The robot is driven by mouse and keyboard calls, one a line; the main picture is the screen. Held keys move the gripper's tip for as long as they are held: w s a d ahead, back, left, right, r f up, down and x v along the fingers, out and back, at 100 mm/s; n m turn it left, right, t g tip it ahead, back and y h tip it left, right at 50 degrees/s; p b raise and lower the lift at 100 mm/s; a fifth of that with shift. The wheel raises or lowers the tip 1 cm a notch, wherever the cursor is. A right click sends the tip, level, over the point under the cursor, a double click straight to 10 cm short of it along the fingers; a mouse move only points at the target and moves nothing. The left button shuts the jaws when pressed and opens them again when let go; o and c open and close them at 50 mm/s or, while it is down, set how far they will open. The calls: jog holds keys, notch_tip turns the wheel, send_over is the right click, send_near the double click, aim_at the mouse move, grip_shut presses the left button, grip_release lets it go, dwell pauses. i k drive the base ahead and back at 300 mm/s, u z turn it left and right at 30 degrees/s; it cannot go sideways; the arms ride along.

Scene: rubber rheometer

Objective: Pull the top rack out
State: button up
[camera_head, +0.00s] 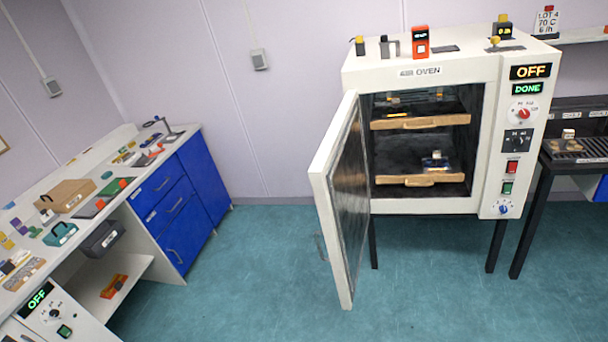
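The white oven (424,76) stands at the right on dark legs, and its displays read OFF and DONE. Its door (340,200) is swung open toward the left. Inside, the top rack (420,122) has a tan front bar with a handle and sits in the upper part of the chamber. Some small items lie on it, too small to tell. The lower rack (420,181) has a like tan bar and carries a small blue and metal item (435,162). Both racks appear to be inside the chamber. My gripper is not in view.
A bench (160,150) with blue drawers and many small tools runs along the left. A dark-framed table (545,180) stands right of the oven. Small items, including a red device (420,42), stand on the oven top. The teal floor (270,270) before the oven is clear.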

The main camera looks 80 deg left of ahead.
aim_at(416, 106)
jog(key=z, duration=0.05)
jog(key=k, duration=1.1)
jog(key=u, duration=1.3)
jog(key=i, duration=1)
